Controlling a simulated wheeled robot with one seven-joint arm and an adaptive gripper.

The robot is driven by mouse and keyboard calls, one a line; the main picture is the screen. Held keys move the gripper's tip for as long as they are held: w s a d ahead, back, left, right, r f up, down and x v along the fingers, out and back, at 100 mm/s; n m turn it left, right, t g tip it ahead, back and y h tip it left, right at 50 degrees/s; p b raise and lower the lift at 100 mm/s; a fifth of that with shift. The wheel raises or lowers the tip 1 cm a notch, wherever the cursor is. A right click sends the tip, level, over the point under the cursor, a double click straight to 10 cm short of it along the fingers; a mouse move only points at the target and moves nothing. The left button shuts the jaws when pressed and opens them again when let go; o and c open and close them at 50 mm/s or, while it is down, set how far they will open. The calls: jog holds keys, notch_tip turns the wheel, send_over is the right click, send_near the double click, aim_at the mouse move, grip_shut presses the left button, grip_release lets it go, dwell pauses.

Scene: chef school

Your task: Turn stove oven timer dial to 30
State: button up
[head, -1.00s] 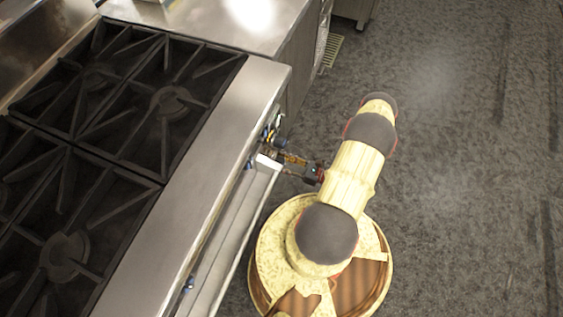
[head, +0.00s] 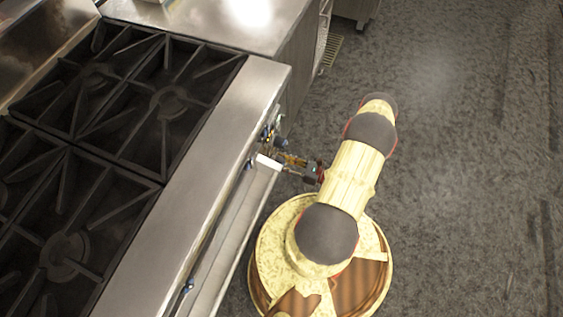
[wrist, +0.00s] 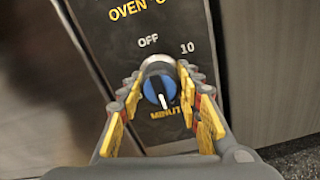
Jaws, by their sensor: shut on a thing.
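The oven timer dial (wrist: 160,88) is a round knob with a blue face and a white pointer on a black panel (wrist: 140,28). The panel reads "OVEN" at the top, "OFF" above the dial, "10" at its upper right and "MINUT" below. The pointer points down, slightly right, toward the "MINUT" lettering. My gripper (wrist: 159,92) has its yellow-padded fingers on both sides of the dial, shut on it. In the head view my gripper (head: 285,160) is at the stove's front face, and the dial cannot be made out there.
The stove top (head: 165,105) with black grates is to the left. A metal ledge (head: 215,250) runs along the stove front below the gripper. A steel counter (head: 225,22) stands behind. The grey floor (head: 460,170) to the right is clear.

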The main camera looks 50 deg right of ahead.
jog(key=o, duration=1.2)
jog(key=shift+c, duration=0.2)
jog(key=v, duration=1.2)
